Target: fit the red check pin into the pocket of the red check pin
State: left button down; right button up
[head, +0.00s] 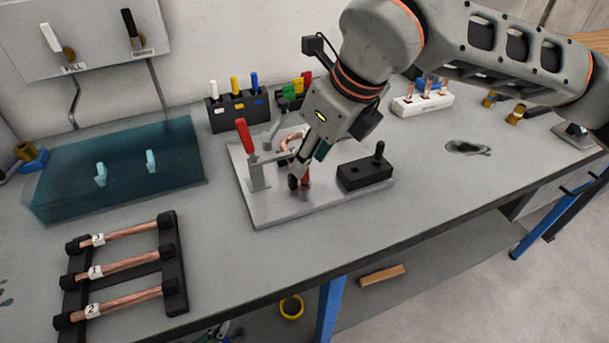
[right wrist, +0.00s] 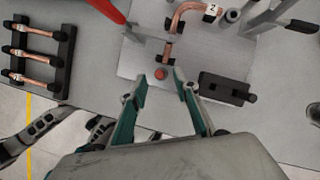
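Black racks with coloured pieces stand at the back: one holds white, yellow and blue (head: 233,112), the other shows green and red (head: 296,86). I cannot tell which opening is the red pin's pocket. My left gripper is not visible.
The fixture plate (head: 262,214) carries a red-handled clamp (head: 245,137), a bent copper tube (head: 291,140) and a black block with a knob (head: 365,175). A black rack of copper tubes (head: 172,262) and a teal tank (head: 120,170) stand left.

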aim_at(305, 181)
jog(key=x, duration=0.4)
jog(key=shift+w+a+f, duration=0.1)
jog(key=shift+a+f, duration=0.05)
jog(key=shift+f, duration=0.05)
grip_shut()
jog(key=shift+r, duration=0.15)
